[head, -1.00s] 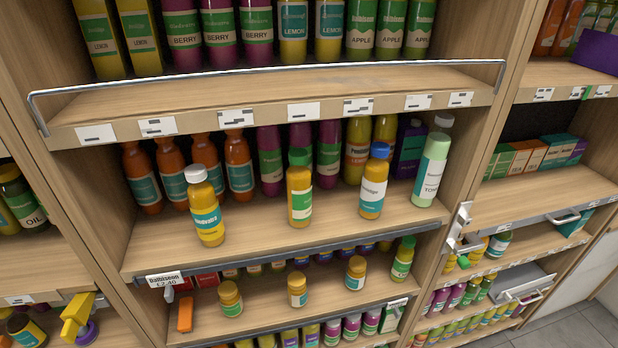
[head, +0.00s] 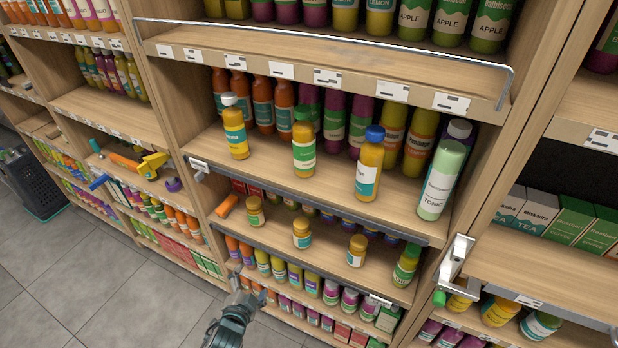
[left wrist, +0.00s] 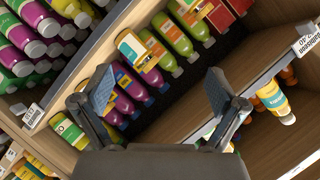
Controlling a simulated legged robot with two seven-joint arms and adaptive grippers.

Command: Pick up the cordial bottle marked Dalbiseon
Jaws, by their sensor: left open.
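Several yellow cordial-like bottles stand on the middle shelf in the head view: a white-capped one with a teal label (head: 235,128), a green-capped one (head: 304,145) and a blue-capped one (head: 369,165). Their small print is too blurred for me to tell which is marked Dalbiseon. My left gripper (head: 248,289) is low in the head view, in front of the lower shelves and below these bottles. In the left wrist view its two fingers (left wrist: 160,95) are spread with nothing between them. A yellow bottle with a teal label (left wrist: 275,100) shows beyond the right finger there. My right gripper is not in view.
A pale green tonic bottle (head: 441,180) stands at the middle shelf's right end. Small yellow jars (head: 302,233) stand on the shelf below. A metal rail (head: 330,36) edges the upper shelf. A metal bracket (head: 457,262) juts from the right upright. Grey floor (head: 90,290) is open at left.

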